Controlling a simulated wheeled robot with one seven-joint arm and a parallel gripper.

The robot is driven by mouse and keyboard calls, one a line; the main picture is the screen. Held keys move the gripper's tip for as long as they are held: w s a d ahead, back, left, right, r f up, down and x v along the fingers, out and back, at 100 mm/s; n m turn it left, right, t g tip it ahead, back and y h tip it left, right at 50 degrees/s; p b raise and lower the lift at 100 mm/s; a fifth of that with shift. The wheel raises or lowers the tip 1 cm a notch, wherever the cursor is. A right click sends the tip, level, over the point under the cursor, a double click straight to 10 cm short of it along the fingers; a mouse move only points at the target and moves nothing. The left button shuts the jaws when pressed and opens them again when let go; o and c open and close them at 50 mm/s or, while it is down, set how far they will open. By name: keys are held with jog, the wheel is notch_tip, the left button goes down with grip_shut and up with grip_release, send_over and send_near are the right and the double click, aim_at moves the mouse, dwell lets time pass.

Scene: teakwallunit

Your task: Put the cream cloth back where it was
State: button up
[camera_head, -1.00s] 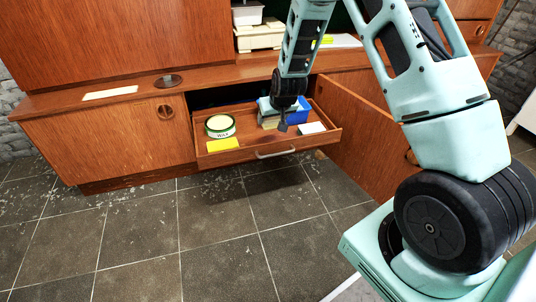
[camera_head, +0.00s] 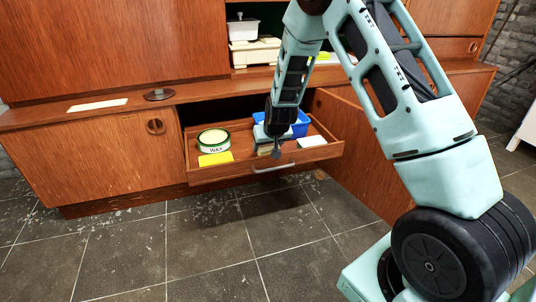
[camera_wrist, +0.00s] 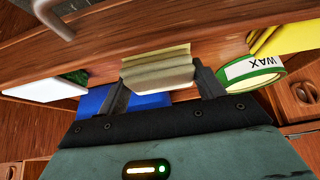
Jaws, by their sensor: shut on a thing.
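The cream cloth (camera_wrist: 157,72) is a small folded block between the two fingers of my gripper (camera_wrist: 160,84) in the wrist view. In the head view the cloth (camera_head: 264,150) is partly hidden by my gripper (camera_head: 275,150), which is over the front middle of the open drawer (camera_head: 240,174). My gripper is shut on the cloth. Whether the cloth touches the drawer floor I cannot tell.
The drawer also holds a wax tin (camera_head: 213,141) and yellow item (camera_head: 215,158) at left, a blue container (camera_head: 300,124) behind, and a white block (camera_head: 312,141) at right. An open cabinet door (camera_head: 352,150) stands right. A flat pale sheet (camera_head: 97,104) lies on the counter.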

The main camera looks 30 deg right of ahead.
jog(key=shift+f, duration=0.95)
jog(key=shift+r, duration=0.1)
jog(key=o, duration=0.9)
jog(key=shift+o, duration=0.2)
